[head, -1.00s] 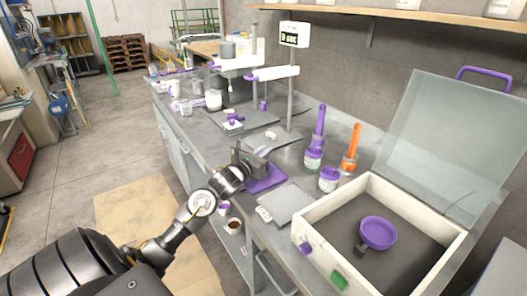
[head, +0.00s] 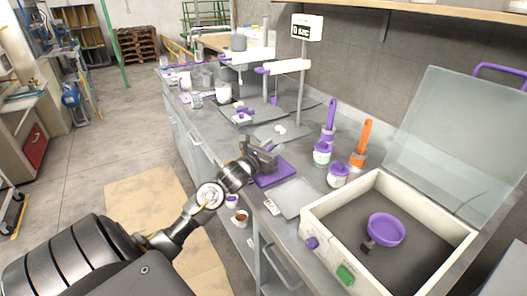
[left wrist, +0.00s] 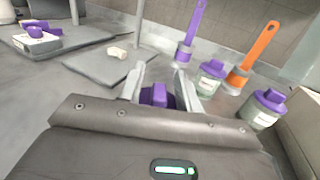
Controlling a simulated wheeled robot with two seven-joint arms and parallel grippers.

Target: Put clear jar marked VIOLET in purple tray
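The purple tray (head: 281,173) lies flat on the bench. My left gripper (head: 264,156) is over its back left part, fingers pointing across the bench. In the left wrist view a purple lid-like piece (left wrist: 155,96) sits between the two fingers of my left gripper (left wrist: 158,82); what is below it is hidden, and I cannot tell whether the fingers press on it. Two clear jars with purple lids stand to the right: the farther jar (head: 321,157) and the nearer jar (head: 338,178). Their labels are too small to read. My right gripper is out of view.
Purple (head: 330,118) and orange (head: 362,140) handled brushes stand behind the jars. An open box (head: 455,238) with a purple bowl (head: 386,229) is at right. A grey plate (head: 292,198) lies before the tray. A stand (head: 301,95) with a display rises behind.

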